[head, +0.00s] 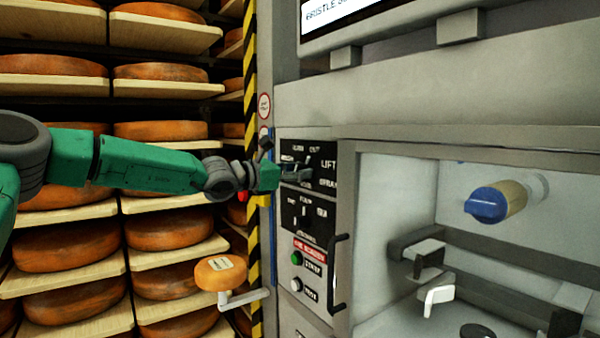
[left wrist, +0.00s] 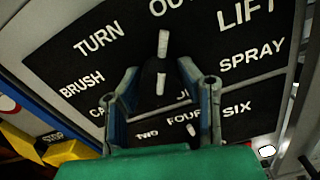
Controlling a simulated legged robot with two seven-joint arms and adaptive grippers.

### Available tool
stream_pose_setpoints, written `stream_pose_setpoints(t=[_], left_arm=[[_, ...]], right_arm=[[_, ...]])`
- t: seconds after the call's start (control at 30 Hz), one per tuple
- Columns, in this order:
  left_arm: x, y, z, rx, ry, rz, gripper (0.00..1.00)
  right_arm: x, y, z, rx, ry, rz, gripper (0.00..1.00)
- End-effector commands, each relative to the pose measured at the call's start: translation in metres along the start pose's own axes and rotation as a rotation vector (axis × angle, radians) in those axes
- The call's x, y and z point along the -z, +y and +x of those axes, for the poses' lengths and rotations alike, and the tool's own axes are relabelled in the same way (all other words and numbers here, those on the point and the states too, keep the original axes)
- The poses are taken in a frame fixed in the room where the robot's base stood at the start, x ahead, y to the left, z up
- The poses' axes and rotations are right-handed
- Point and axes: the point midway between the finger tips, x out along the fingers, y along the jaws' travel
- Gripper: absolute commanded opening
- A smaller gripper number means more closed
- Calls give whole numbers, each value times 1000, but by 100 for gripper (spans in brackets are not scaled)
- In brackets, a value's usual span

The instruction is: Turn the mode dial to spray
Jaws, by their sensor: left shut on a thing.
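The mode dial (left wrist: 161,66) is a dark knob with a white pointer line on a black plate (left wrist: 95,68). White words TURN, OUT, LIFT, BRUSH and SPRAY stand around it; SPRAY is at the right. The pointer points up in the left wrist view, between TURN and OUT, not at SPRAY. My left gripper (head: 292,172) is at the upper plate of the machine's panel in the head view. In the left wrist view its fingers (left wrist: 160,82) stand on both sides of the dial, shut on it. The lower part of the dial is partly hidden. My right gripper is not in view.
A lower dial (left wrist: 190,131) with TWO, FOUR and SIX sits below. A green button (head: 296,258), a white button (head: 296,285) and a black handle (head: 337,270) are near. Shelves of cheese wheels (head: 165,230) stand left; an open bay with a blue-capped cylinder (head: 487,204) is right.

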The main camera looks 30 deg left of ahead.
Motion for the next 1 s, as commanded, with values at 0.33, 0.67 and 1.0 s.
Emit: stream_pose_setpoints(t=[0.33, 0.67, 1.0], left_arm=[[11, -1, -1, 0, 20, -4, 3], [11, -1, -1, 0, 20, -3, 51], [2, -1, -3, -1, 7, -2, 51]], right_arm=[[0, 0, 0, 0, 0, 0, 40], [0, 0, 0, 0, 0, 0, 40], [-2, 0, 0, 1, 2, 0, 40]])
